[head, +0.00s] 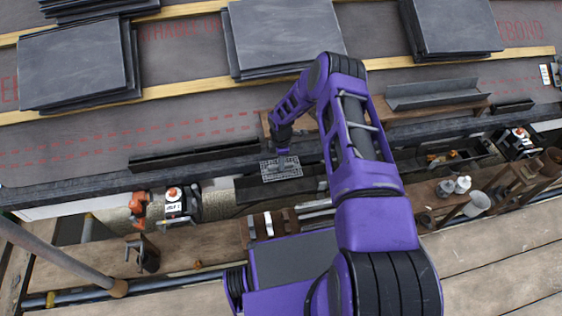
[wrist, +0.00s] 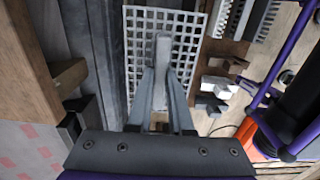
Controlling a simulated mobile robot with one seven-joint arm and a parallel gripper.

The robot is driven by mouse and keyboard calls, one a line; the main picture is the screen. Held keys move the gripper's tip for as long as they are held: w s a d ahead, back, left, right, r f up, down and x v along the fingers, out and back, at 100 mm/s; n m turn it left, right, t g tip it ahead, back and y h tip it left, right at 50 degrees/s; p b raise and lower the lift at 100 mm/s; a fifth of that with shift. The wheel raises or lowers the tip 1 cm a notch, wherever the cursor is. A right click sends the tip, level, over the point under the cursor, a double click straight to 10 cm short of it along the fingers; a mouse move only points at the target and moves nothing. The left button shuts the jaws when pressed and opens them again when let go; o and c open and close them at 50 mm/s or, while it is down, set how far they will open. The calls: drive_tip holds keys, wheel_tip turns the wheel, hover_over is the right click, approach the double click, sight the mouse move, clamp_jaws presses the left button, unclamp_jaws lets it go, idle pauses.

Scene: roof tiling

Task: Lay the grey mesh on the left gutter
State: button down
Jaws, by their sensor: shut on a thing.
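My gripper (head: 283,155) is shut on the grey mesh (head: 281,168), a small flat grid panel. In the wrist view the mesh (wrist: 137,45) spreads out beyond and on both sides of my fingers (wrist: 162,95). In the head view the mesh hangs over the roof's lower edge, above a dark trough (head: 252,189) that looks like the left gutter. The mesh and my arm hide part of this trough. I cannot tell whether the mesh touches it. A second dark trough (head: 462,160) lies farther right, with small orange-brown pieces in it.
A long black strip (head: 195,156) lies on the roof's lower edge, left of the mesh. An orange-and-white tool (head: 172,198) stands below it. A wooden shelf (head: 262,228) with small pale parts is just below the mesh. Slate stacks (head: 72,62) sit higher up the roof.

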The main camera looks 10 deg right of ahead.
drive_tip(key=shift+f+b, duration=1.3)
drive_tip(key=shift+f, duration=3.6)
drive_tip(key=c, duration=0.7)
unclamp_jaws()
drive_tip(key=shift+c, duration=0.2)
drive_tip(key=shift+o, duration=0.3)
drive_tip(key=o, duration=0.3)
drive_tip(key=shift+o, duration=0.2)
